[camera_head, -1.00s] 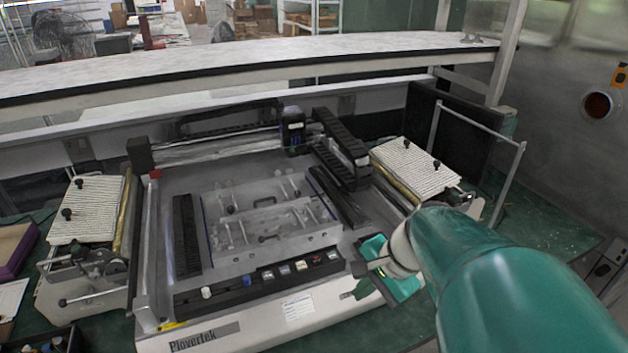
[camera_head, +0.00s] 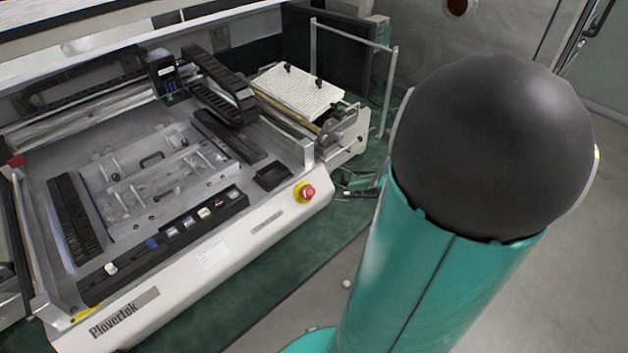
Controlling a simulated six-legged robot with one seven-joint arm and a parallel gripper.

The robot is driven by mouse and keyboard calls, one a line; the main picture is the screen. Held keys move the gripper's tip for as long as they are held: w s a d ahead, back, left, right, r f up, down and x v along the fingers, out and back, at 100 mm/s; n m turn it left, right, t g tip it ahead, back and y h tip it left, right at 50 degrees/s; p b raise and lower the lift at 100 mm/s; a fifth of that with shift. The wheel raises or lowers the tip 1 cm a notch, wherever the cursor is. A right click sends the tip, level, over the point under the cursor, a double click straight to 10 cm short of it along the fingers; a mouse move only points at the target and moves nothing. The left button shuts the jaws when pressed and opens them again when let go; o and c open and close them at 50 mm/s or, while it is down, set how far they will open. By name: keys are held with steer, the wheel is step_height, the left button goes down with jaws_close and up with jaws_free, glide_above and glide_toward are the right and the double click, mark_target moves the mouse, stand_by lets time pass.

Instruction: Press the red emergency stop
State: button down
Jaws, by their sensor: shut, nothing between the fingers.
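The red emergency stop (camera_head: 308,193) is a round red button on a yellow base. It sits on the front right corner of the white Plovertek machine (camera_head: 258,222), facing forward. My arm fills the right of the picture, a teal link with a black rounded joint. What seems to be my gripper (camera_head: 354,184) shows small and dark just left of the arm. It is right of the button, with a visible gap between them. It looks shut and empty. Its wrist is hidden behind my arm, and its fingers are hard to make out.
A row of small coloured keys (camera_head: 204,213) runs along the machine's front panel. A ribbed white pad (camera_head: 299,92) stands at its back right. A metal rail frame (camera_head: 352,44) rises behind.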

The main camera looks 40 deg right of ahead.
mark_target(313, 191)
steer(key=shift+s+d+m, duration=0.3)
steer(key=shift+d+m, duration=0.2)
steer(key=shift+d, duration=0.15)
steer(key=shift+f, duration=0.1)
steer(key=x, duration=1.4)
steer(key=shift+w+d, duration=0.15)
